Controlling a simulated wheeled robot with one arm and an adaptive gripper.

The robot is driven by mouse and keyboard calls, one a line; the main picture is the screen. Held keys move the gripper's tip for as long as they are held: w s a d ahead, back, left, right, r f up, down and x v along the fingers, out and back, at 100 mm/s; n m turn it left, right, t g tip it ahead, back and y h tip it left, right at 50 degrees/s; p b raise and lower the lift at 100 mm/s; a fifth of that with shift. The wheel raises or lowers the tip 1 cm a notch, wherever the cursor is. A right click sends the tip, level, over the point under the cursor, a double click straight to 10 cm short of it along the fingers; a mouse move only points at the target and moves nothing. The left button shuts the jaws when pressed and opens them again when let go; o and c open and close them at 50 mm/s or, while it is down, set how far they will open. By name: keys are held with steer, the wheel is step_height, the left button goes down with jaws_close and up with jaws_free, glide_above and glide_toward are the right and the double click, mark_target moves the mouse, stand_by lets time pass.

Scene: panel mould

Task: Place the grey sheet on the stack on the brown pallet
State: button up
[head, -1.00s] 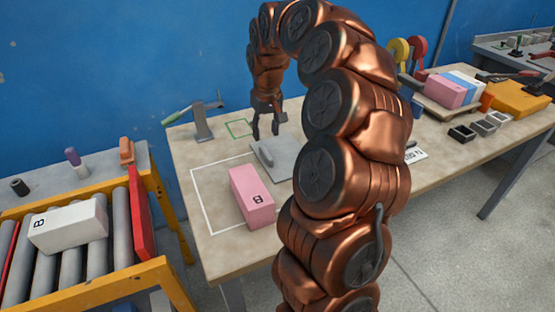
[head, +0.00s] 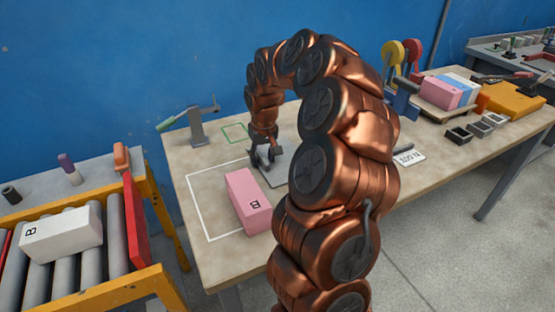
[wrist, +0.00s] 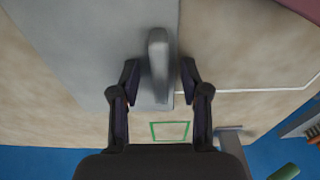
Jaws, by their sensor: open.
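The grey sheet (head: 276,178) lies flat on the table behind the pink block. It has a raised grey bar handle (wrist: 158,62) and also shows at the top left of the wrist view (wrist: 95,40). My gripper (head: 262,160) is down at the sheet. In the wrist view my gripper (wrist: 159,72) is open, with one finger on each side of the handle and small gaps visible. The brown pallet (head: 428,104) is at the far right of the table, bearing pink, blue and white blocks (head: 450,90) side by side.
A grey stand (head: 197,128) and green square outline (head: 235,133) are behind. Small dark and grey open boxes (head: 474,127) and a yellow-orange case (head: 515,101) are at right. A roller conveyor (head: 75,240) stands left.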

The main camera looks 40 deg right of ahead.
steer(key=shift+c, duration=0.4)
jaws_close()
